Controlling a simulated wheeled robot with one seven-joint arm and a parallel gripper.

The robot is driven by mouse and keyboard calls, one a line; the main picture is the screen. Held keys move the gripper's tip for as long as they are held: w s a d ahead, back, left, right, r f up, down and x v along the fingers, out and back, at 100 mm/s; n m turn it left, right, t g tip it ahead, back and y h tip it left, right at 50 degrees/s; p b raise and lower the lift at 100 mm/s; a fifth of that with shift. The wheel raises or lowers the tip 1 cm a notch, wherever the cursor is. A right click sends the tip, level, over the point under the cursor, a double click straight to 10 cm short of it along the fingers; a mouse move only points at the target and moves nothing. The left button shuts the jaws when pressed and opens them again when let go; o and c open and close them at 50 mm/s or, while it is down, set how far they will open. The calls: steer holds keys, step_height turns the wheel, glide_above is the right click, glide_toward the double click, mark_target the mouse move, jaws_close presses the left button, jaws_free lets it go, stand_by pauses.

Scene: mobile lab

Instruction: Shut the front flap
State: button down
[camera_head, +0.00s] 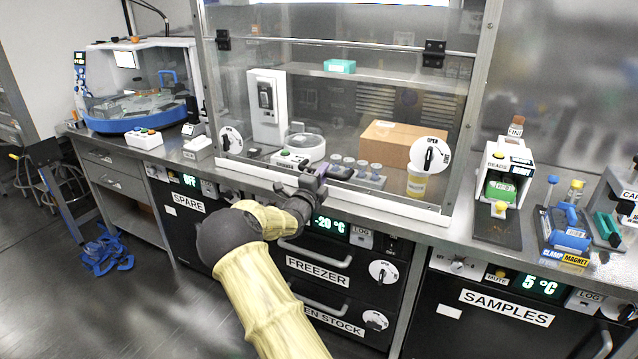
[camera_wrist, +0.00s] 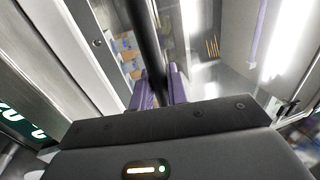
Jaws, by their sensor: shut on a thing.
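The front flap (camera_head: 352,105) is a clear panel with dark hinges along its top, on the front of the metal-framed cabinet. It hangs down across the opening, close to the white sill (camera_head: 400,207); I cannot tell whether a gap remains. My gripper (camera_head: 314,180) is at the flap's lower edge, near the middle. In the wrist view, the purple fingers of my gripper (camera_wrist: 160,88) are closed around a dark bar (camera_wrist: 146,40), which looks like the flap's handle. My gripper hides part of the bar in the head view.
White round knobs (camera_head: 428,154) and (camera_head: 230,140) sit at both sides of the cabinet front. Behind the panel are a cardboard box (camera_head: 395,143), a white round device (camera_head: 305,146) and several vials. Freezer drawers (camera_head: 335,268) with handles lie below.

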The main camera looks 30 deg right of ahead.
steer(key=shift+w+r, duration=0.1)
steer(key=shift+w, duration=0.05)
steer(key=c, duration=1.7)
jaws_free()
steer(key=shift+d, duration=0.15)
steer(key=shift+o, duration=1.3)
steer(key=shift+d, duration=0.35)
steer(key=shift+a, duration=0.25)
steer(key=shift+s+a+f, duration=0.2)
steer(key=shift+a, duration=0.15)
steer(key=v, duration=1.6)
steer(key=shift+s, duration=0.3)
steer(key=shift+a+f, duration=0.1)
